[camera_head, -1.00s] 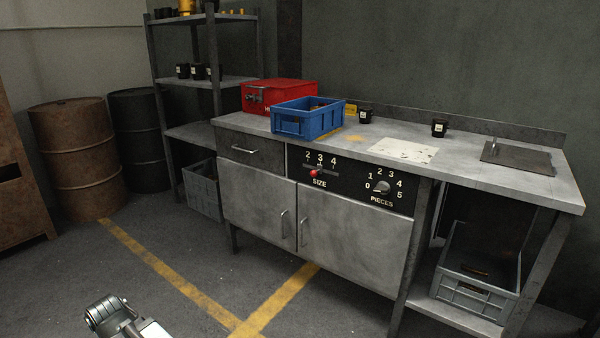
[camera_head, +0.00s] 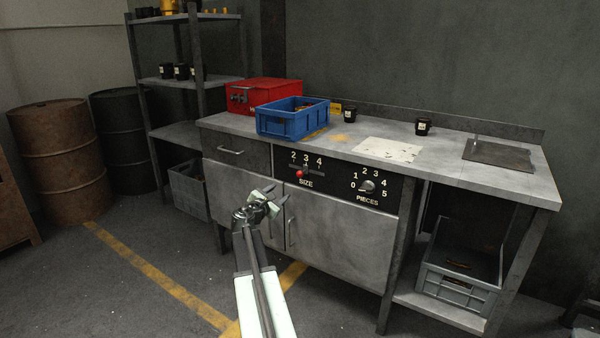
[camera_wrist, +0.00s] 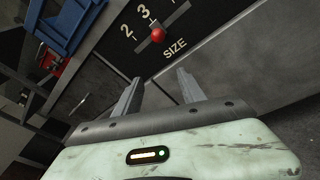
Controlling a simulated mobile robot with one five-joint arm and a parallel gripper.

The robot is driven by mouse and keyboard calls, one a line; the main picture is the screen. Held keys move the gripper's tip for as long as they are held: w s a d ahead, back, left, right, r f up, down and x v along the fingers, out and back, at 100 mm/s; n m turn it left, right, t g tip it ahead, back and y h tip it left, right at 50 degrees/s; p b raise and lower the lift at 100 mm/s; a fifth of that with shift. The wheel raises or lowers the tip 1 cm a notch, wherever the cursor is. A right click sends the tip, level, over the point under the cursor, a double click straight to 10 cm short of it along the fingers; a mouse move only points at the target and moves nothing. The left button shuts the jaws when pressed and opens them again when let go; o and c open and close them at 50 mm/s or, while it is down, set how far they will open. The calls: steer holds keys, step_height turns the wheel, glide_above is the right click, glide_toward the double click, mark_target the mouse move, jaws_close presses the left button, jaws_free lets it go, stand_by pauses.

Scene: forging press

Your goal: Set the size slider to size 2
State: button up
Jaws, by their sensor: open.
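The size slider is a red ball knob (camera_head: 299,174) on a slot in the black SIZE panel (camera_head: 323,171), under the numerals 2, 3 and 4. In the wrist view the red knob (camera_wrist: 158,35) appears closest to the 3, with the 2 to its left; its exact mark is hard to tell. My gripper (camera_head: 278,193) is in front of the cabinet doors, below and left of the knob. In the wrist view its fingers (camera_wrist: 160,75) are apart and empty, with the knob beyond their tips and not touched.
The PIECES dial (camera_head: 367,187) sits right of the slider. Above, the worktop (camera_head: 455,165) bears a blue crate (camera_head: 293,120), a red box (camera_head: 262,94) and black cups. Door handles (camera_head: 288,222) stick out below. The floor in front is open.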

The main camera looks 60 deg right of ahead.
mark_target(298, 175)
steer(key=d+r+n, duration=0.1)
steer(key=d, duration=0.3)
steer(key=d+r+n, duration=0.1)
steer(key=d, duration=0.4)
steer(key=s+d+r+n+h, duration=0.1)
steer(key=d, duration=0.3)
steer(key=shift+d+n+t, duration=0.15)
steer(key=shift+n+t, duration=0.15)
steer(key=shift+n, duration=0.1)
steer(key=shift+s, duration=0.1)
jaws_close()
stand_by(0.5)
